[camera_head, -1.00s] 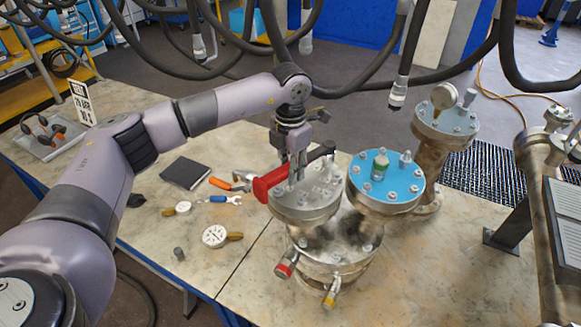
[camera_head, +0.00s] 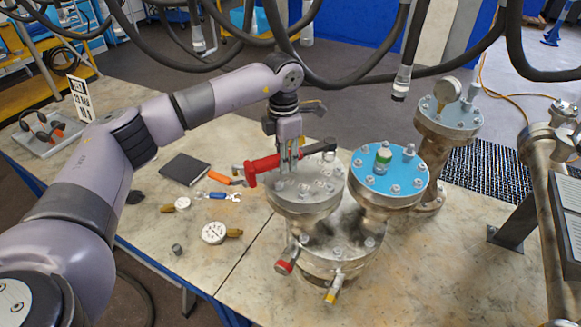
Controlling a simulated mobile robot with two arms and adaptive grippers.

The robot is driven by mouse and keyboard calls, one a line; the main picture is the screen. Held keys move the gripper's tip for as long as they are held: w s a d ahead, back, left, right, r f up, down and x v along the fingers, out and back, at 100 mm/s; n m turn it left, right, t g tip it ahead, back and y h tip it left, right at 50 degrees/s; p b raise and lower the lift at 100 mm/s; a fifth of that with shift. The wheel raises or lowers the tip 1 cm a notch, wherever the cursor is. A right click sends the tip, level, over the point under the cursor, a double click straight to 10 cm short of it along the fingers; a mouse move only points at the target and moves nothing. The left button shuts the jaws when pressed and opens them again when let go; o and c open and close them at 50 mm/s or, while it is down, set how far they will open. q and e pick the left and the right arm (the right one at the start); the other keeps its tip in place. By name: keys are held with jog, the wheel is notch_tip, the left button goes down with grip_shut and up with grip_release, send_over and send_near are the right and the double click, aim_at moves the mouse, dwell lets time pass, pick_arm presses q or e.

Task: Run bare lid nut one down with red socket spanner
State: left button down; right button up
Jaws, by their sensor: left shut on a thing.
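My left gripper (camera_head: 288,168) is shut on the red socket spanner (camera_head: 265,165) and holds it over the bare metal lid (camera_head: 305,197). The spanner has a red body at the left and a dark end (camera_head: 320,147) at the right. It lies across the fingers above the lid's left and far part. Several nuts stand round the lid's rim. The gripper and spanner hide some of them, and I cannot tell whether the spanner touches a nut. My right gripper is not in view.
A blue lid (camera_head: 402,181) with a green-banded item (camera_head: 382,159) stands right of the bare lid. A gauge vessel (camera_head: 450,120) is behind it. Red-capped (camera_head: 283,267) and yellow-capped (camera_head: 331,295) valves stick out in front. Loose tools and dials (camera_head: 214,233) lie left. Hoses hang above.

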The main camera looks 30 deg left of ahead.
pick_arm(q)
jog(key=shift+w+a+r, duration=0.15)
jog(key=shift+w+a, duration=0.1)
jog(key=shift+r+p, duration=1.6)
jog(key=shift+r, duration=0.9)
